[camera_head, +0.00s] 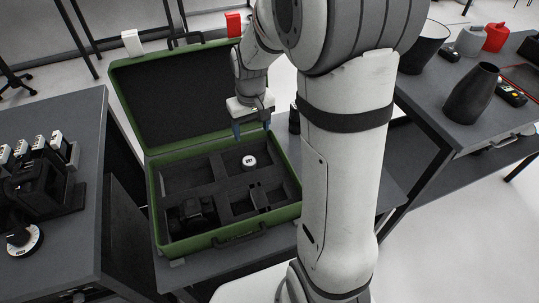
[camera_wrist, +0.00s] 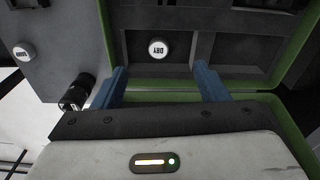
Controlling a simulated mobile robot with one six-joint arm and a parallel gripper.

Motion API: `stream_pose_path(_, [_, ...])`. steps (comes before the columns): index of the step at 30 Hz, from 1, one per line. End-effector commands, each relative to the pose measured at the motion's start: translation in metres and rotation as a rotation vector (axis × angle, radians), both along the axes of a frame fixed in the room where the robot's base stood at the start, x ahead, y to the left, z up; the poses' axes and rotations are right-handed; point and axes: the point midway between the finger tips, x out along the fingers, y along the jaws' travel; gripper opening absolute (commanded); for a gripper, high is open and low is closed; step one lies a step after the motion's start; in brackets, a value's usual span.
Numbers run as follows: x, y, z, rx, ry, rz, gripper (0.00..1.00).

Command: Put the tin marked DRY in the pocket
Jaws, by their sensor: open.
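The tin marked DRY (camera_head: 249,161) has a round white lid with dark lettering. It stands inside the open green case (camera_head: 151,190), in what looks like the back right pocket of the dark foam. In the wrist view the tin (camera_wrist: 158,47) shows between the finger lines, beyond the fingertips, with its lid facing me. My gripper (camera_head: 252,127) is open and empty above the back edge of the case's base. Its blue fingers (camera_wrist: 160,80) are apart and do not touch the tin. The lower part of the tin is hidden in the pocket.
A black camera (camera_head: 194,214) fills the front left pocket. The case lid (camera_head: 180,95) stands open behind. Another white-lidded tin (camera_wrist: 23,52) and a black cylinder (camera_wrist: 75,92) are outside the case. A left table (camera_head: 75,240) and a right table (camera_head: 440,115) hold equipment.

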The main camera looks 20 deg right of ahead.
Motion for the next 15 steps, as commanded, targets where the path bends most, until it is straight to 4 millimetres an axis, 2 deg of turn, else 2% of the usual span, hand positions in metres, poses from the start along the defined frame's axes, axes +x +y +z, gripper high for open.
stream_pose_path(1, [-0.016,0.0,0.015,-0.001,-0.017,-0.008,0.67])
stream_pose_path(6, [-0.067,0.0,0.049,0.001,-0.056,-0.04,0.67])
stream_pose_path(10, [-0.107,0.0,0.066,0.002,-0.086,-0.064,0.67])
stream_pose_path(15, [-0.152,0.0,0.076,0.004,-0.118,-0.09,0.67])
